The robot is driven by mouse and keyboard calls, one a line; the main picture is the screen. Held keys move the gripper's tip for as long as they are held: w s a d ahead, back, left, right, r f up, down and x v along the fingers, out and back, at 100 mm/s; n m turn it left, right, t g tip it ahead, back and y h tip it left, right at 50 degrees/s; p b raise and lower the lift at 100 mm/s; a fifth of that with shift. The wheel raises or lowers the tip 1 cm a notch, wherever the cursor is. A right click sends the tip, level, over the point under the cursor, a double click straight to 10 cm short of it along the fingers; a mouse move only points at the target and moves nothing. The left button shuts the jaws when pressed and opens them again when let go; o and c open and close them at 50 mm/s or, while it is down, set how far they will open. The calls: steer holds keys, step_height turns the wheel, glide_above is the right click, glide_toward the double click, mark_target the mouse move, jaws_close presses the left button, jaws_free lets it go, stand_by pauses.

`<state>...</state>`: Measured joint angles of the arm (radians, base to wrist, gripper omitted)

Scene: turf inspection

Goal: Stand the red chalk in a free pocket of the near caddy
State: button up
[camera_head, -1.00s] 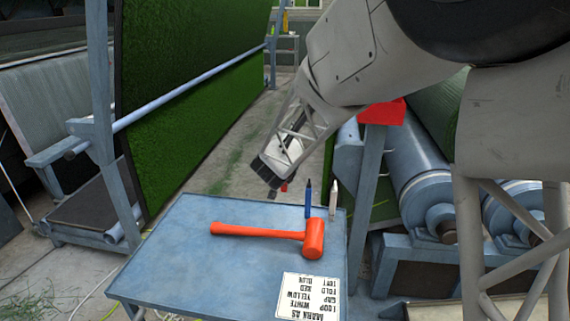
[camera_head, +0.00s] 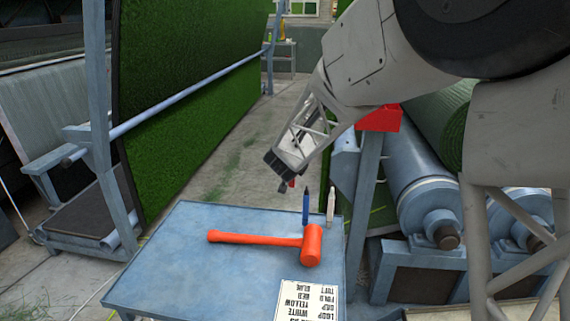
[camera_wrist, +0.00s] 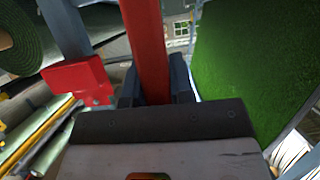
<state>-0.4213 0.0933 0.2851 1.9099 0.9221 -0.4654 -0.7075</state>
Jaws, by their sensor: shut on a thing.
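My gripper (camera_head: 285,182) is shut on the red chalk (camera_wrist: 146,45), which stands out between the two dark fingers in the wrist view. In the head view only a small red end of the chalk (camera_head: 291,183) shows below the fingers. The gripper is in the air above the far edge of the blue table, a little left of a standing blue marker. A red box-like holder (camera_head: 380,118) is fixed on a blue post to the right; it also shows in the wrist view (camera_wrist: 78,82). I cannot see its pockets or tell whether it is the near caddy.
An orange mallet (camera_head: 265,239) lies on the blue table (camera_head: 170,270). The blue marker (camera_head: 306,207) and a white marker (camera_head: 331,205) stand upright at its far right edge. A printed card (camera_head: 308,300) lies at the front. Rollers (camera_head: 415,190) stand to the right.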

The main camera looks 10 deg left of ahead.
steer(key=w+d+r+n+y, duration=0.2)
steer(key=w+d+r, duration=0.5)
steer(key=d+r, duration=0.4)
steer(key=w+d+r+n+g+y, duration=0.1)
steer(key=w+d+r+n+y, duration=0.1)
steer(key=w+d+r, duration=0.6)
steer(key=d+r, duration=0.3)
steer(key=r, duration=0.1)
steer(key=shift+w+d+y, duration=0.15)
steer(key=shift+d+y, duration=0.15)
steer(key=shift+y, duration=0.1)
stand_by(0.5)
stand_by(0.5)
steer(key=shift+w, duration=0.1)
